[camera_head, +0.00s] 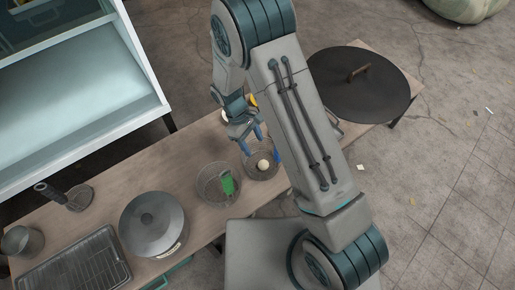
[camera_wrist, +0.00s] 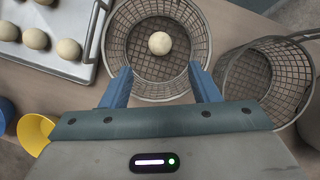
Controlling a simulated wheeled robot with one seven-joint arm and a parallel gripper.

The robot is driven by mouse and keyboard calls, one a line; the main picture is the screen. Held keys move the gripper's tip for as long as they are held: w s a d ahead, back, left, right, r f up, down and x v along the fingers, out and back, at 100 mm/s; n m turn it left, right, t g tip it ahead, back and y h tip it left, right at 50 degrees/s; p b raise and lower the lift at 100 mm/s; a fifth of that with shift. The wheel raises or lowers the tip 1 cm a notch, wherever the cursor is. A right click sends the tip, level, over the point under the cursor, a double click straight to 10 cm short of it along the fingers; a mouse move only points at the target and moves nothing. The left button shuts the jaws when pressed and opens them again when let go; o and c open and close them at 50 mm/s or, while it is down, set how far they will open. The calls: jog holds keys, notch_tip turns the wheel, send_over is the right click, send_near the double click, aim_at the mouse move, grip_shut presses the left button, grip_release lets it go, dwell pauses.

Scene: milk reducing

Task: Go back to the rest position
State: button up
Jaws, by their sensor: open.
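My gripper (camera_head: 249,138) is above the wooden table (camera_head: 203,146), near a wire basket (camera_head: 272,174) with one pale round ball (camera_head: 263,164) in it. In the wrist view my gripper (camera_wrist: 160,88) has its two blue fingers apart, with nothing between them. The fingertips overlap the near rim of the basket (camera_wrist: 127,84) in that view, and the ball (camera_wrist: 160,43) lies inside it beyond them. I cannot tell whether the fingers touch the basket.
A second wire basket (camera_head: 210,190) holds something green. A lidded pot (camera_head: 152,224), a wire rack (camera_head: 84,268) and a strainer (camera_head: 79,198) stand at left. A large dark lid (camera_head: 340,85) is behind my arm. A tray (camera_wrist: 88,68) with several pale balls and a yellow cup (camera_wrist: 36,131) are nearby.

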jog(key=shift+v, duration=1)
jog(key=s+d+r+m+t+y+p, duration=0.1)
jog(key=d+r+m+p, duration=0.45)
jog(key=r, duration=0.95)
jog(key=s+d+r+t+y+p, duration=0.1)
jog(key=s+d+r+y+p, duration=0.1)
jog(key=r+p, duration=0.9)
jog(key=s+d+r+m+t+p, duration=0.1)
jog(key=s+d+r+m+p, duration=0.1)
jog(key=r, duration=0.7)
jog(key=s+d+r+m+t+p, duration=0.1)
jog(key=s+d+r+m+p, duration=0.1)
jog(key=s+r+p, duration=0.3)
jog(key=s+d+r+m+t+p, duration=0.1)
jog(key=s+d+r+p, duration=0.3)
jog(key=r, duration=0.9)
jog(key=shift+s+d+r+m+y, duration=0.2)
jog(key=shift+s+r+m+y, duration=0.15)
jog(key=shift+m, duration=0.2)
